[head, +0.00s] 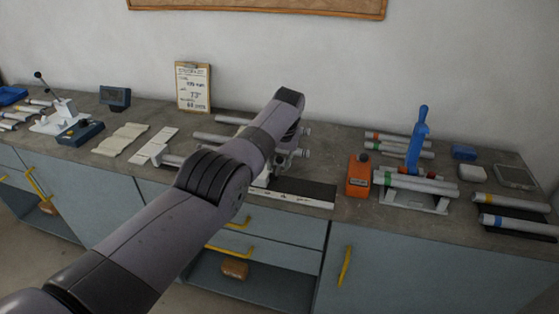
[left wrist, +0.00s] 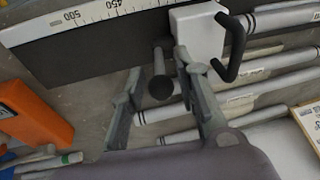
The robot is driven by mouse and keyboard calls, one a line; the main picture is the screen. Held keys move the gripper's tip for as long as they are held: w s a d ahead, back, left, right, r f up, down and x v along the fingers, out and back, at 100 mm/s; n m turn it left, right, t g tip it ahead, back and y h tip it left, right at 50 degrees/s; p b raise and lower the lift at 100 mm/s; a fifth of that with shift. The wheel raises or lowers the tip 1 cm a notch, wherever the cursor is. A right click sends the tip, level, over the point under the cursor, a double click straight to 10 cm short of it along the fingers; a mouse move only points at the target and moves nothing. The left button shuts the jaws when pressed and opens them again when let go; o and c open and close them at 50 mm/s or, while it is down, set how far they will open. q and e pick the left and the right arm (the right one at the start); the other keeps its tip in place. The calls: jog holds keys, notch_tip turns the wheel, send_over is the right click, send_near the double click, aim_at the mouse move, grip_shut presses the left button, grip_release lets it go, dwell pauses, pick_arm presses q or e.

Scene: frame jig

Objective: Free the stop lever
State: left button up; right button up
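A white stop block (left wrist: 197,32) sits by the ruler scale (left wrist: 90,17) of the jig in the left wrist view. A short rod with a dark round end (left wrist: 159,86) stands out beside the block, and a black bent handle (left wrist: 236,48) is on its other side. I cannot tell for sure which is the stop lever. My left gripper (left wrist: 160,68) is open, with the rod between its fingers; I see no clear contact. In the head view my left arm hides most of the jig (head: 290,197) and the gripper. My right gripper is not in view.
Grey-white tubes (left wrist: 265,65) lie beside the stop block. An orange box (head: 359,176) stands right of the jig, then a blue-handled tool (head: 418,140) with tubes. A clipboard (head: 193,87) leans on the wall. White strips (head: 120,139) lie left.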

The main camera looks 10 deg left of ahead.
pick_arm(q)
jog(key=v, duration=1.2)
jog(key=shift+s+f, duration=0.1)
jog(key=shift+f, duration=0.05)
